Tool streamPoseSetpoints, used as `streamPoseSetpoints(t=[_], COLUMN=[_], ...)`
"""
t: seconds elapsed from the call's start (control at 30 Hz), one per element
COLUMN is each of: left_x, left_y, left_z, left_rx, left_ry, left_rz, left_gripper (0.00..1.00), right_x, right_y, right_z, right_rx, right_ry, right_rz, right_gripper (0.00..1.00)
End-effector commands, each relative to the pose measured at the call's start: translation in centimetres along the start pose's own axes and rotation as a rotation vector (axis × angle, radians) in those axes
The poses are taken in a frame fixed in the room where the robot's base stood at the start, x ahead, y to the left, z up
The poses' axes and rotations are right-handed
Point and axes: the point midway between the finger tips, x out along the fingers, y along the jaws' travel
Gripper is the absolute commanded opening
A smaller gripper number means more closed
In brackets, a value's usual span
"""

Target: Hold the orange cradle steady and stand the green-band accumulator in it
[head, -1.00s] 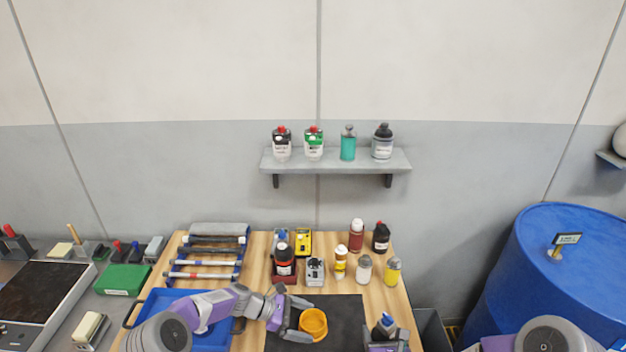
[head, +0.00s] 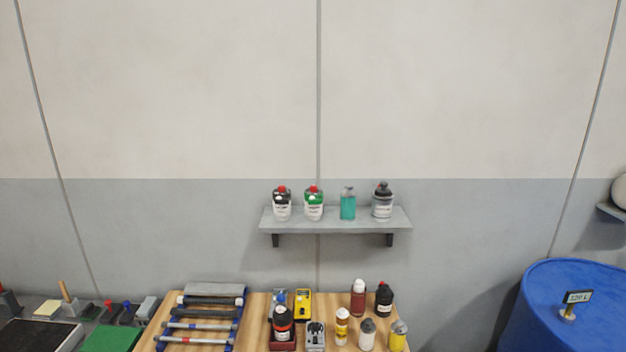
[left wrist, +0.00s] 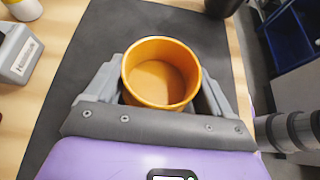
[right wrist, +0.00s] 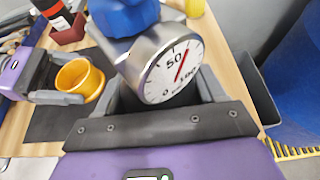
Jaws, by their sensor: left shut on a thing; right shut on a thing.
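In the left wrist view the orange cradle (left wrist: 160,72) is an open, empty round cup on a dark mat. My left gripper (left wrist: 160,82) is shut on it, one finger on each side. The right wrist view also shows the cradle (right wrist: 80,81) in my left gripper (right wrist: 50,80). My right gripper (right wrist: 160,92) is shut on an accumulator (right wrist: 148,45) with a blue top and a white dial gauge. It is to the right of the cradle and apart from it. Its body is mostly hidden, and no green band shows. Neither gripper is in the head view.
The dark mat (left wrist: 85,70) has free room around the cradle. Several bottles, such as a yellow one (head: 398,336), and a tool rack (head: 199,325) stand at the back of the wooden bench. A wall shelf (head: 335,221) holds several containers. A blue drum (head: 555,300) is at right.

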Motion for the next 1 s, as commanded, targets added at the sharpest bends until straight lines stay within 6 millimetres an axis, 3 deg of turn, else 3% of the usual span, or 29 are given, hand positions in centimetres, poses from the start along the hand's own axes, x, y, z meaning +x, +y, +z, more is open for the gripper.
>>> streamPoseSetpoints(t=[0.1, 0.4, 0.57, 0.8, 1.0], left_x=[0.0, 0.0, 0.0, 0.0, 0.0], left_y=[0.0, 0.0, 0.0, 0.0, 0.0], left_z=[0.0, 0.0, 0.0, 0.0, -0.1], left_rx=[0.000, 0.000, 0.000, 0.000, 0.000], left_ry=[0.001, 0.001, 0.001, 0.001, 0.001], left_rz=[0.000, 0.001, 0.001, 0.000, 0.001], left_gripper=[0.46, 0.45, 0.45, 0.45, 0.45], right_x=[0.0, 0.1, 1.5, 5.0, 5.8], right_y=[0.0, 0.1, 1.4, 7.4, 13.1], right_z=[0.2, 0.3, 1.8, 6.9, 10.3], right_rx=[-0.001, -0.001, 0.002, 0.019, 0.025], right_ry=[-0.005, -0.006, -0.011, -0.013, -0.009], right_rz=[0.000, 0.000, -0.006, -0.036, -0.052], right_gripper=[0.10, 0.10, 0.10, 0.10, 0.10])
